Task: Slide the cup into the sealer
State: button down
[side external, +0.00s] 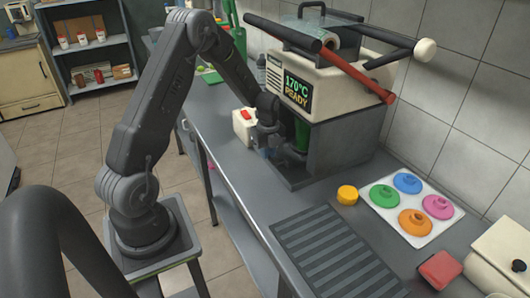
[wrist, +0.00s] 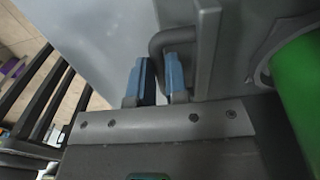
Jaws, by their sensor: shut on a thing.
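The sealer (side external: 345,85) is a cream and grey machine with a display reading 170°C READY. The green cup (side external: 302,134) is upright in the opening at the sealer's lower front; its lower part is hard to see. In the wrist view the cup (wrist: 302,88) is a green curve at the right edge, apart from my fingers, seated in a grey ring. My gripper (side external: 270,153) is low at the sealer's front left. In the wrist view its blue-padded fingers (wrist: 157,78) are shut on a grey bent handle (wrist: 168,38) fixed to a grey panel (wrist: 207,45).
A red-buttoned white box (side external: 243,125) stands left of the sealer. To the right are a yellow cap (side external: 347,194), a white tray (side external: 373,201) of several coloured lids, a red block (side external: 440,270) and a ribbed mat (side external: 335,250).

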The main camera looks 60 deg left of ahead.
jog(key=shift+w+r, duration=0.1)
jog(key=shift+w, duration=0.25)
jog(key=c, duration=1.1)
grip_release()
jog(key=shift+s, duration=0.1)
jog(key=shift+c, duration=0.2)
jog(key=shift+r, duration=3.75)
jog(key=shift+r, duration=3.6)
jog(key=s+r, duration=0.2)
jog(key=s, duration=1.4)
jog(key=shift+r, duration=0.35)
